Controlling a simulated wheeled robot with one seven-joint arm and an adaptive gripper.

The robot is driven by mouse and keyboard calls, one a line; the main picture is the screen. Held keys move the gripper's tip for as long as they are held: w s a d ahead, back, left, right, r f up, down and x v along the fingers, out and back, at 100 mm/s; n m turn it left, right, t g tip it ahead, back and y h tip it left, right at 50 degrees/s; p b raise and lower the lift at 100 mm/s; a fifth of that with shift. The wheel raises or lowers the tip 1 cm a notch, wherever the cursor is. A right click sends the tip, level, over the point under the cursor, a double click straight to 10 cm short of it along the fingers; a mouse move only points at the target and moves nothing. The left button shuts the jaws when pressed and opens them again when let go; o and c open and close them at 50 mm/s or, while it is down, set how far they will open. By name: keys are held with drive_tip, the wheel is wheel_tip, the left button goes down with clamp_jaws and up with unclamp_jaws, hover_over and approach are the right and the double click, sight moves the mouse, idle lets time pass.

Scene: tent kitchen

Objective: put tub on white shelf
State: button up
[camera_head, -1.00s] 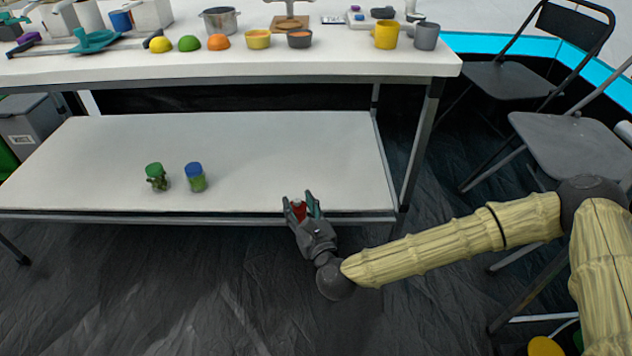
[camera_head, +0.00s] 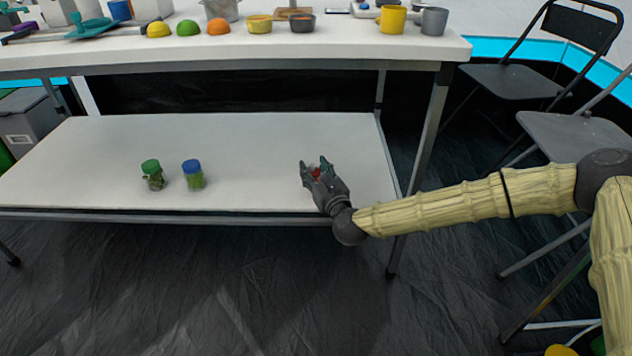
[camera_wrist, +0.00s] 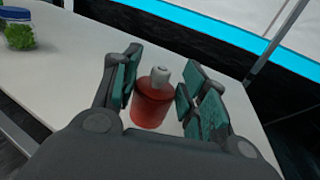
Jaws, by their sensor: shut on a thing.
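The tub (camera_wrist: 152,104) is a small red container with a pale knob or lid on top. My gripper (camera_head: 317,168) is shut on it, with teal-padded fingers on both sides, as the wrist view shows (camera_wrist: 156,90). In the head view the tub (camera_head: 315,172) is mostly hidden by the fingers. The white shelf (camera_head: 255,150) is the lower level of the table. My gripper and the tub are over its right part. I cannot tell whether the tub touches the shelf surface.
A green-lidded jar (camera_head: 152,175) and a blue-lidded jar (camera_head: 192,175) stand on the shelf's left half. The tabletop (camera_head: 300,50) overhangs above, with cups, bowls and fruit halves. A table leg (camera_head: 425,150) stands right of the shelf. The shelf's middle is clear.

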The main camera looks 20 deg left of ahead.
sight(317, 181)
drive_tip(key=shift+w+f+b, duration=0.3)
drive_tip(key=shift+w+b, duration=0.05)
drive_tip(key=shift+w, duration=0.05)
drive_tip(key=shift+f+b, duration=1.1)
drive_tip(key=shift+f, duration=0.35)
drive_tip(key=shift+f, duration=0.1)
drive_tip(key=o, duration=1.2)
drive_tip(key=shift+c, duration=0.2)
